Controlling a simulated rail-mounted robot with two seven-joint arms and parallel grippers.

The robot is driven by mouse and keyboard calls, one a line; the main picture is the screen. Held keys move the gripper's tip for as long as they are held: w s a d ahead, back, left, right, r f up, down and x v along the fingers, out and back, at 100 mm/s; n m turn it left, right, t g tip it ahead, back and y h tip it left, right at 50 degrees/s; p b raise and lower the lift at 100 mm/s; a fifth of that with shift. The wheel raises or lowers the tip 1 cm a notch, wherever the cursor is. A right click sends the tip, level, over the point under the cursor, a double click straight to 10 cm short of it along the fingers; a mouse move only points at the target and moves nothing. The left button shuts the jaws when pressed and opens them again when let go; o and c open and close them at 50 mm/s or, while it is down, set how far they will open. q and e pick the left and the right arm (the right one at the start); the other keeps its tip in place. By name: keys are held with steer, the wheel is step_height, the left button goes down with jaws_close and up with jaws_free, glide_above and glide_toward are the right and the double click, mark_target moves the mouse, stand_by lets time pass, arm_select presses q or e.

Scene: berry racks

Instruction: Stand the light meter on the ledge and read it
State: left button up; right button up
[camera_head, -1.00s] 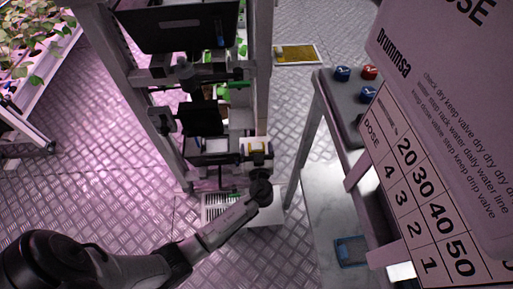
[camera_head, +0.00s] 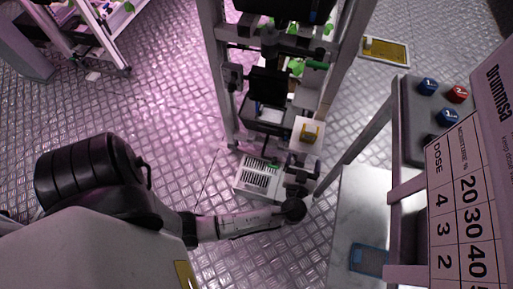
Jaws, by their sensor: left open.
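My left arm comes in from the lower left, and its gripper (camera_head: 302,162) is at the foot of the tall rack, jaws open. A small yellow item (camera_head: 310,133) is on a white square surface (camera_head: 305,144) just beyond the gripper. The yellow item may be the light meter, but it is too small to be sure, and no reading shows. The gripper appears apart from it. I cannot tell which surface is the ledge. My right gripper is not in view.
A tall grey rack (camera_head: 212,50) holds dark trays and plants. A white vented box (camera_head: 257,178) is by its foot. At right are a dark panel with coloured buttons (camera_head: 448,117), a dose chart (camera_head: 457,205) and a blue-framed item (camera_head: 368,260).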

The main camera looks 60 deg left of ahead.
arm_select(q)
steer(key=s+a+f+m+g+h, duration=0.35)
steer(key=s+g+h, duration=0.2)
steer(key=s, duration=0.55)
steer(key=s+d+r+m+g+h, duration=0.1)
steer(key=s+d+m+h, duration=0.2)
steer(key=s, duration=0.3)
steer(key=s+d+r+m+g+h, duration=0.1)
steer(key=s+d+m+g+h, duration=0.1)
steer(key=s+d+m+h, duration=0.1)
steer(key=s+m+h, duration=0.1)
steer(key=s+m, duration=0.1)
steer(key=shift+s+r+h, duration=0.35)
steer(key=shift+s+r, duration=0.05)
